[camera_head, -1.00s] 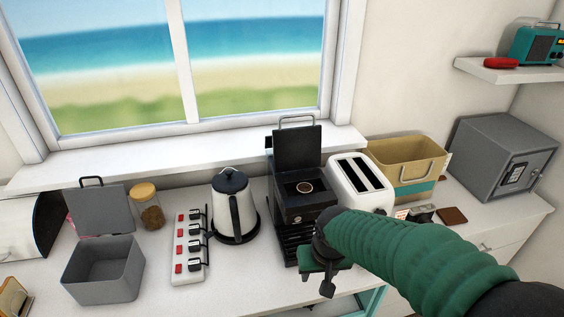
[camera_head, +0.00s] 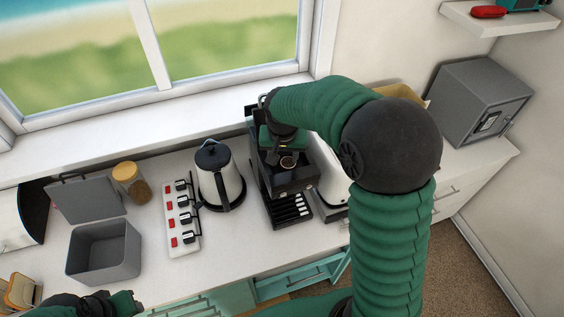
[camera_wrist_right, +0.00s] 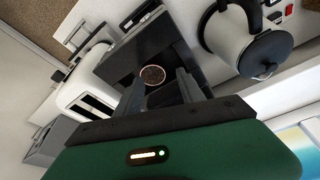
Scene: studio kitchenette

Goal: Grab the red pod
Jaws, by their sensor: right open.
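A round pod with a dark brown top and a pale reddish rim (camera_head: 288,162) sits in the open top of the black coffee machine (camera_head: 290,210). It also shows in the right wrist view (camera_wrist_right: 152,75). My right gripper (camera_head: 280,150) is over the machine's open top, in front of the raised lid. In the wrist view its two grey fingers (camera_wrist_right: 163,85) are apart and empty, with the pod lying between and just beyond their tips. My left gripper (camera_head: 100,303) is at the bottom left edge, partly cut off, and its jaws are unclear.
A white kettle (camera_head: 219,176) and a power strip with red switches (camera_head: 181,215) stand left of the machine. A white toaster (camera_head: 331,182) is close on the right, partly behind my arm. A grey open box (camera_head: 104,255) is at left. A red item (camera_head: 487,12) lies on the shelf.

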